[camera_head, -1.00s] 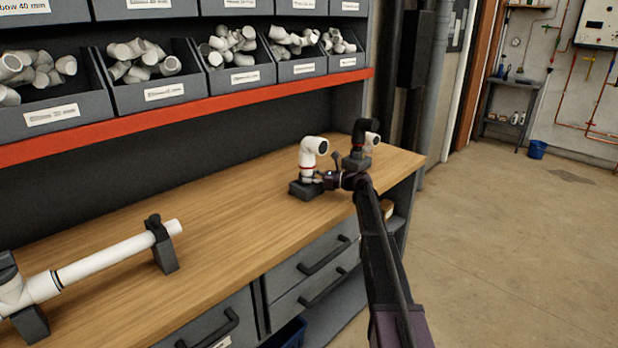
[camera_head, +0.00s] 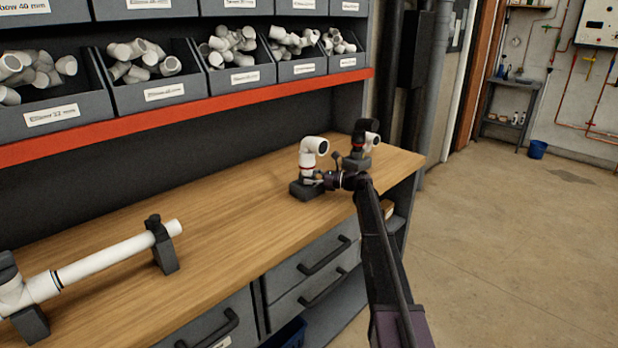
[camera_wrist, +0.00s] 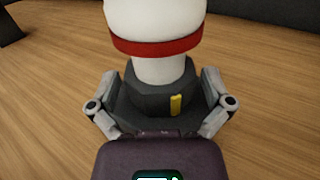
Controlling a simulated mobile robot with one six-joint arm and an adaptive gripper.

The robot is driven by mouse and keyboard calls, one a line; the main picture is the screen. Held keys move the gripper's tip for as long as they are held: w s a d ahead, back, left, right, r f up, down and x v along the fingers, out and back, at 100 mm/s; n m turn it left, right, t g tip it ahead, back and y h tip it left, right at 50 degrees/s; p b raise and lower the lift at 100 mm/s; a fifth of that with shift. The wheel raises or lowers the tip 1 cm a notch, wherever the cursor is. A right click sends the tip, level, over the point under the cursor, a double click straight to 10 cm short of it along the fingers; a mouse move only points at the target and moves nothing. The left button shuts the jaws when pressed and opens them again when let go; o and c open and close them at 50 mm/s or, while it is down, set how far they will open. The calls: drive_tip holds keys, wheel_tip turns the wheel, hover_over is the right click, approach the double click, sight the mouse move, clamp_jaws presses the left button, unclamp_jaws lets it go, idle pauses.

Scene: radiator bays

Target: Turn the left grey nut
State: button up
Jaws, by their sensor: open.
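The left grey nut (camera_wrist: 162,102) is a dark faceted collar with a yellow mark on its front, below a white pipe elbow (camera_head: 312,150) with a red ring. It stands on a dark base block (camera_head: 302,192) on the bench. My gripper (camera_wrist: 160,88) is open around the nut, with one finger on each side in the wrist view. In the head view my gripper (camera_head: 318,182) reaches the nut from the right, and the nut is mostly hidden there.
A second fitting (camera_head: 371,138), partly black, stands close behind on the right. A white pipe (camera_head: 110,254) lies in clamps on the left of the bench (camera_head: 225,215). Bins (camera_head: 160,92) of elbows line the shelf above. The bench middle is clear.

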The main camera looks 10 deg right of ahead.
drive_tip(key=v, duration=1.2)
drive_tip(key=shift+a, duration=0.1)
drive_tip(key=shift+s+a, duration=0.2)
drive_tip(key=shift+a, duration=0.25)
drive_tip(key=s+a+m+t+h, duration=0.1)
drive_tip(key=a+t, duration=0.1)
drive_tip(key=s+a+m+t+h, duration=0.1)
drive_tip(key=a+m+t+h, duration=0.1)
drive_tip(key=shift+s+m+t, duration=0.15)
drive_tip(key=shift+m+t, duration=0.15)
drive_tip(key=s+m+t+h, duration=0.1)
drive_tip(key=s+a+m+t+h, duration=0.1)
drive_tip(key=h, duration=0.1)
drive_tip(key=s+m+t+h, duration=0.1)
drive_tip(key=shift+s+a+m+t+h, duration=0.3)
drive_tip(key=shift+a+m+t, duration=0.05)
drive_tip(key=shift+m+t, duration=0.05)
drive_tip(key=shift+s+m+t+h, duration=0.4)
drive_tip(key=shift+s+m+h, duration=0.3)
drive_tip(key=shift+h, duration=0.3)
drive_tip(key=shift+w+d, duration=0.1)
drive_tip(key=shift+w, duration=0.05)
